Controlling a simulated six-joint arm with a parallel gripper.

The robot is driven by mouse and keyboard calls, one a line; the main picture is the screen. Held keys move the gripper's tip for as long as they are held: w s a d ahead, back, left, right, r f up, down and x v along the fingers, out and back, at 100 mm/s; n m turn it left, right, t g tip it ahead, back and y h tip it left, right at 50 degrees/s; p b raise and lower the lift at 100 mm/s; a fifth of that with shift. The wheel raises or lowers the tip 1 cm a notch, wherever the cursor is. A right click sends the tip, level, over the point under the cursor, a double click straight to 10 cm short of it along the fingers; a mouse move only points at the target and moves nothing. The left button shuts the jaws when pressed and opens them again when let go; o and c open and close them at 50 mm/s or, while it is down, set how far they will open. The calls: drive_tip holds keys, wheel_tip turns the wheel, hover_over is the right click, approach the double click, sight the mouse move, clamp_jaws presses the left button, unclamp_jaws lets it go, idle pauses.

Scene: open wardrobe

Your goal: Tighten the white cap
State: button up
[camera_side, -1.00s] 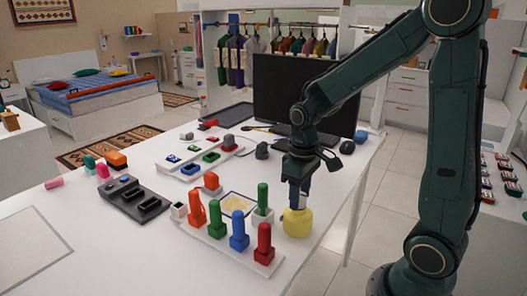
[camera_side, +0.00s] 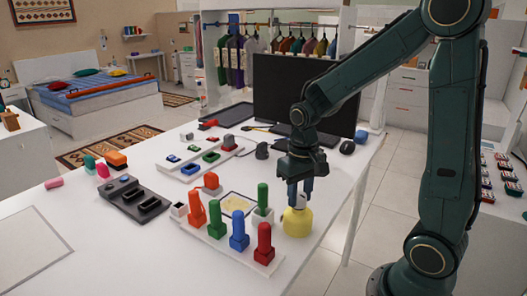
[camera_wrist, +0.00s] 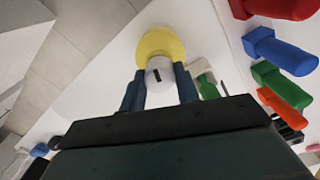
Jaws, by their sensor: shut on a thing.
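The white cap (camera_wrist: 157,74) sits on top of the yellow jar (camera_wrist: 161,44) and bears a dark mark. In the side view the yellow jar (camera_side: 297,222) stands on the white table near its right edge, and the white cap (camera_side: 300,201) shows only in part between the fingers. My gripper (camera_side: 300,193) points down over the jar. Its two blue fingers are shut on the cap, one on each side, as the wrist view also shows my gripper (camera_wrist: 160,90). How tight the cap is cannot be seen.
A white board (camera_side: 217,240) with red, blue, green and orange bolt-shaped pieces stands close left of the jar. A green piece (camera_side: 263,197) in a white block is very near the gripper. A monitor (camera_side: 305,95) and a mouse (camera_side: 347,147) are behind.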

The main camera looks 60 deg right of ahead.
drive_tip(key=m, duration=1.2)
drive_tip(key=shift+m, duration=0.3)
drive_tip(key=o, duration=1.1)
drive_tip(key=shift+c, duration=0.4)
